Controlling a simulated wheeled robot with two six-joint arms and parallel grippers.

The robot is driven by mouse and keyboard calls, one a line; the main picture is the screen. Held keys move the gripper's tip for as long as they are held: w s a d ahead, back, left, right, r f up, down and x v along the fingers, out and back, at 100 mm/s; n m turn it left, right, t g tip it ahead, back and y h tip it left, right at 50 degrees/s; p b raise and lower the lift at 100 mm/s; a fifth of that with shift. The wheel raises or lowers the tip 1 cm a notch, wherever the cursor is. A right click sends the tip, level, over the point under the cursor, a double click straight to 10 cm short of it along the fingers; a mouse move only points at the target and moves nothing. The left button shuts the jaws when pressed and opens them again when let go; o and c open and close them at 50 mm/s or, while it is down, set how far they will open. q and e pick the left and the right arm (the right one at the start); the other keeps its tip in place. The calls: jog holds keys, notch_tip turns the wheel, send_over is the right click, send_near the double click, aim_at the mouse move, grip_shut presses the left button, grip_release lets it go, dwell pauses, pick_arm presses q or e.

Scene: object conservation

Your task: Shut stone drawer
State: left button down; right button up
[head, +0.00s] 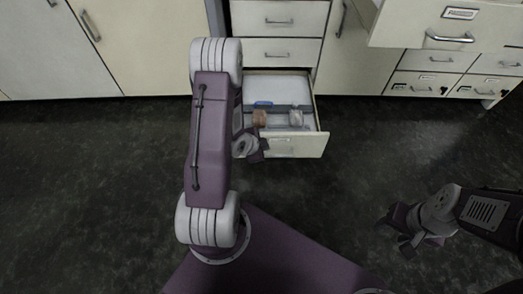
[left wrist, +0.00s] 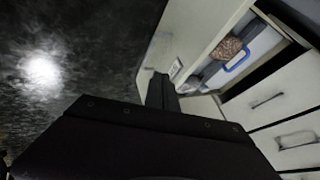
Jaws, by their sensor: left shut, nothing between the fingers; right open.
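The open stone drawer (head: 297,146) is pulled out at the bottom of the cream cabinet, just right of my left arm. In it lie a brown stone (head: 259,118), a pale grey stone (head: 296,117) and a blue-handled item (head: 263,103). My left gripper (head: 260,147) is shut and empty at the left end of the drawer front. In the left wrist view its dark fingers (left wrist: 162,92) are close to the drawer front (left wrist: 177,69); I cannot tell whether they touch. My right gripper (head: 393,235) is open and empty over the floor at lower right.
Two closed drawers (head: 278,51) sit above the open one. Another open drawer (head: 440,28) juts out at upper right, above several closed labelled drawers (head: 423,84). Dark floor (head: 350,150) is clear between the cabinets and my base.

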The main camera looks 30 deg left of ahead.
aim_at(273, 139)
pick_arm(q)
jog(key=w+f+b, duration=0.1)
jog(key=w, duration=0.1)
jog(key=w+a+f+b, duration=0.1)
jog(key=w, duration=0.1)
jog(key=w+f+b, duration=0.1)
jog(key=w, duration=0.1)
jog(key=shift+a+f, duration=0.3)
jog(key=shift+a, duration=0.1)
pick_arm(e)
notch_tip(273, 139, down, 4)
pick_arm(q)
jog(key=shift+w+r, duration=0.1)
jog(key=shift+w, duration=0.05)
pick_arm(e)
jog(key=shift+r, duration=0.1)
